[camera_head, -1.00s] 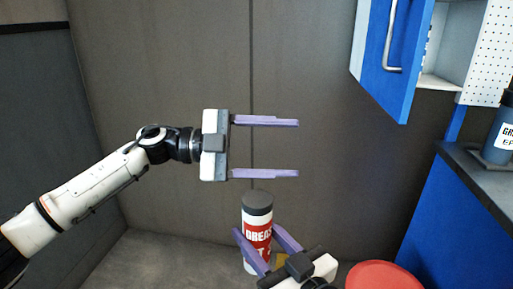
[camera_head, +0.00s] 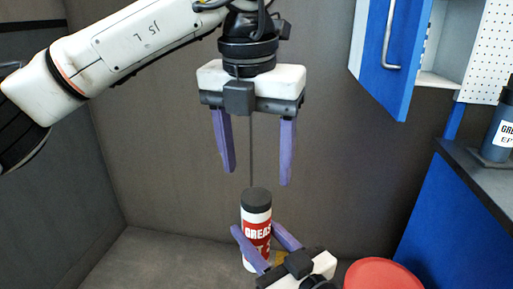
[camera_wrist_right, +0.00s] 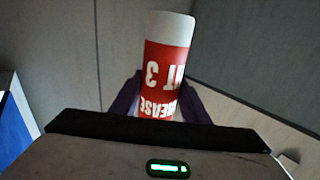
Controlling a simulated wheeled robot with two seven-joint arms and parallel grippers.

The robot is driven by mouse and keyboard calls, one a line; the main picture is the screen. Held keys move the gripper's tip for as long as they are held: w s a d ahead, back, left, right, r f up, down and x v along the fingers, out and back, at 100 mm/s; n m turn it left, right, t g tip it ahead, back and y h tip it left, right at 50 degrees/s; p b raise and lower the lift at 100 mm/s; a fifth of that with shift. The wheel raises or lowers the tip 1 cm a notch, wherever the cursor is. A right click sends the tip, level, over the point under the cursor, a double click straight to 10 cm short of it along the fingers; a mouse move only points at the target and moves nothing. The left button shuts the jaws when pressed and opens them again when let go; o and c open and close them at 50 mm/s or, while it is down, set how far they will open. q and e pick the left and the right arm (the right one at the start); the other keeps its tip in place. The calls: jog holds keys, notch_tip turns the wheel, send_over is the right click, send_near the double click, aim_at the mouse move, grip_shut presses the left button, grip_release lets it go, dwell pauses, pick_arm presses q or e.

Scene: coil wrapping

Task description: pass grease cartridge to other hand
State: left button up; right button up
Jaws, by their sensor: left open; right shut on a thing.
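The grease cartridge (camera_head: 256,207) is a white cylinder with a red label and a dark cap, held upright at the lower middle of the head view. My right gripper (camera_head: 257,250) is shut on its lower part. In the right wrist view the cartridge (camera_wrist_right: 168,65) stands between the purple fingers, its label upside down and its white end at the top. My left gripper (camera_head: 255,178) is open and empty, pointing down above the cartridge's cap. A small gap shows between its fingertips and the cap in the head view.
A red round object (camera_head: 382,275) is at the lower right. A blue cabinet with an open door (camera_head: 388,60) is at the upper right. A dark grease container (camera_head: 499,125) stands on the counter (camera_head: 480,175) at the right edge. The space around the left gripper looks clear.

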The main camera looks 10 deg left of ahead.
aim_at(260, 199)
pick_arm(q)
jog(key=f, duration=0.3)
jog(key=w+f, duration=0.1)
jog(key=f, duration=0.5)
jog(key=shift+w+d+f, duration=0.2)
jog(key=shift+f, duration=0.05)
pick_arm(e)
jog(key=shift+r, duration=0.15)
pick_arm(q)
jog(key=shift+d, duration=0.1)
jog(key=c, duration=1.4)
jog(key=shift+r, duration=0.1)
jog(key=shift+c, duration=0.6)
pick_arm(e)
jog(key=o, duration=1.5)
jog(key=shift+d, duration=0.1)
